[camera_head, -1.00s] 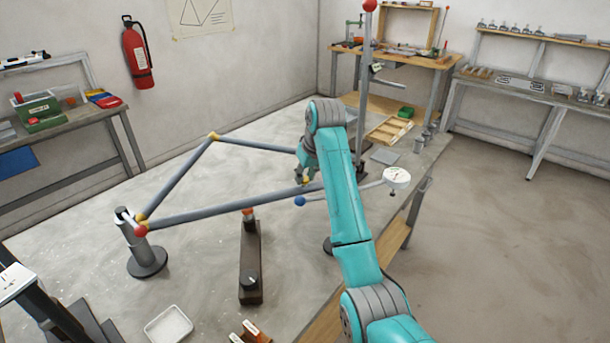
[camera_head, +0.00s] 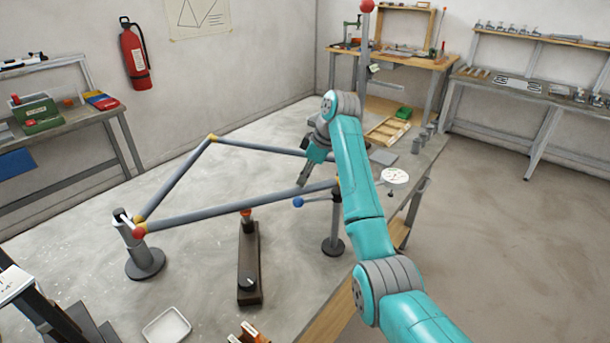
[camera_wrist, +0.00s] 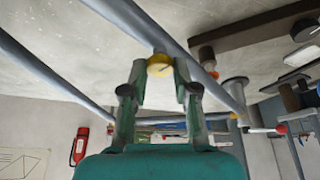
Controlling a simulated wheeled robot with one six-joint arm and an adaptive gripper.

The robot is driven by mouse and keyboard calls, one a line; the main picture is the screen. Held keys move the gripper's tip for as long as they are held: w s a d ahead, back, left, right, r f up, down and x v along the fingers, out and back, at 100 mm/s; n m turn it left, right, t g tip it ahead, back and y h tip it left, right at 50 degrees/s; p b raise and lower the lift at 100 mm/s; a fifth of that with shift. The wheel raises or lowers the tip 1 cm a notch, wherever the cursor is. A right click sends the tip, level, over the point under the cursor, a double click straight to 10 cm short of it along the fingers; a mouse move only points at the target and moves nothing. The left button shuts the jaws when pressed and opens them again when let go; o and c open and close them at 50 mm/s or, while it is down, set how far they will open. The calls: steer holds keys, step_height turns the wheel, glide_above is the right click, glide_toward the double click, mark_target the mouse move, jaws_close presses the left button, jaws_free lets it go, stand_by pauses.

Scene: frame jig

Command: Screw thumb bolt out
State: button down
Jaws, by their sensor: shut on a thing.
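My gripper (camera_head: 304,182) is above the right part of the long front tube (camera_head: 240,205) in the head view. In the wrist view my gripper (camera_wrist: 159,68) has both fingers closed around a round yellow knob (camera_wrist: 160,66), apparently the thumb bolt's head. A grey tube (camera_wrist: 150,28) lies behind the knob. I cannot tell whether the bolt's shank is still in a hole. In the head view the knob is too small or hidden to make out.
A round-based post (camera_head: 145,262) stands at the frame's left corner, another (camera_head: 333,244) near its right end. A blue ball (camera_head: 298,202) sits just below the gripper. A dark block (camera_head: 248,270) and a white tray (camera_head: 167,326) stand in front. The table behind the frame's left is clear.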

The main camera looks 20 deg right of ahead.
steer(key=shift+f, duration=0.1)
stand_by(0.3)
steer(key=c, duration=0.9)
jaws_free()
steer(key=shift+o, duration=0.2)
